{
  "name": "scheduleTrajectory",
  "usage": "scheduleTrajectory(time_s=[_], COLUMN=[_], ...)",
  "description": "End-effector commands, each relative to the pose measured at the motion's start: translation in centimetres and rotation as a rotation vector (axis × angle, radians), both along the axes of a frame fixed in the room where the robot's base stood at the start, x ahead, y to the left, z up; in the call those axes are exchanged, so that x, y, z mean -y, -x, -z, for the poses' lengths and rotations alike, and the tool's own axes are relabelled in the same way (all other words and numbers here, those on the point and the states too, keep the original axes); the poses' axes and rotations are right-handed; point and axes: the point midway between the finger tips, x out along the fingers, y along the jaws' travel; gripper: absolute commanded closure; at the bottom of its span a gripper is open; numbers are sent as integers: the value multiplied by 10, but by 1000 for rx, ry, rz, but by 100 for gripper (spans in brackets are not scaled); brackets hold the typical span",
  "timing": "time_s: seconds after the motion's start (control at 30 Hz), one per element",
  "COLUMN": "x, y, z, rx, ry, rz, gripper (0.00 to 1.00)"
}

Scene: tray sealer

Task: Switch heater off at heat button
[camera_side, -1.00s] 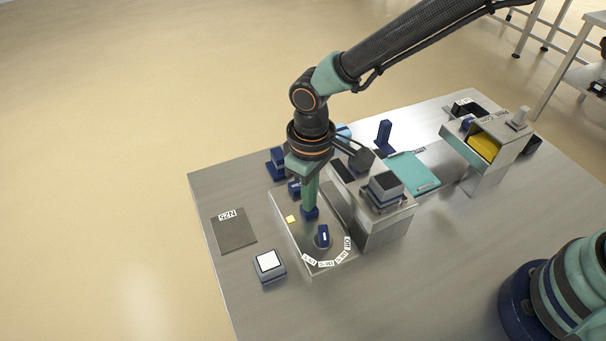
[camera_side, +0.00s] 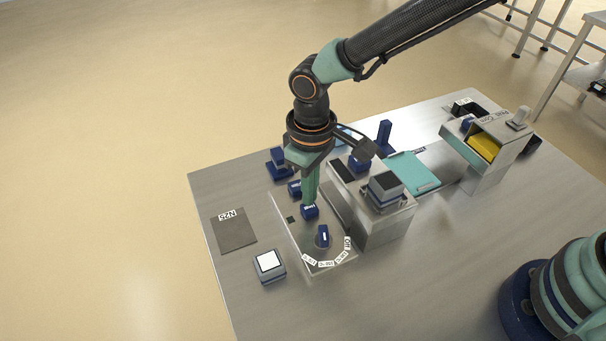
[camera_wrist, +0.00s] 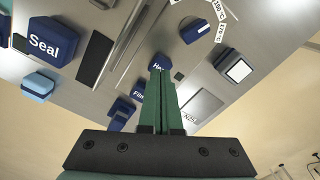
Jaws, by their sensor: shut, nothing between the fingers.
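The heat button (camera_side: 309,213) is a small dark-blue block with white lettering on the steel control plate (camera_side: 291,237). In the wrist view the heat button (camera_wrist: 158,60) is partly covered by my green fingers. My gripper (camera_side: 310,202) is shut and empty, pointing down just above the button; I cannot tell whether the tips touch it. A small indicator (camera_side: 290,220) beside the button is dark. The blue dial knob (camera_side: 323,237) sits in front of it, ringed by temperature labels and an OFF label.
A blue film button (camera_wrist: 121,115) is close by. The steel sealer housing (camera_side: 375,228) rises to the right. A white-topped block (camera_side: 268,262) and a dark pad marked NZS (camera_side: 234,232) lie left. A teal tray (camera_side: 413,173) and a box with yellow contents (camera_side: 484,148) are farther right.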

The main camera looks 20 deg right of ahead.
Motion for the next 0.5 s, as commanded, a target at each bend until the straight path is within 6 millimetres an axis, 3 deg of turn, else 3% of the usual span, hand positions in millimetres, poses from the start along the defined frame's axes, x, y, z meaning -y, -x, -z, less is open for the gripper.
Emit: scheduleTrajectory(time_s=[0.5], x=[-1], y=[-1], z=[-43], rx=[3], ry=[-1], rz=[0], gripper=[100])
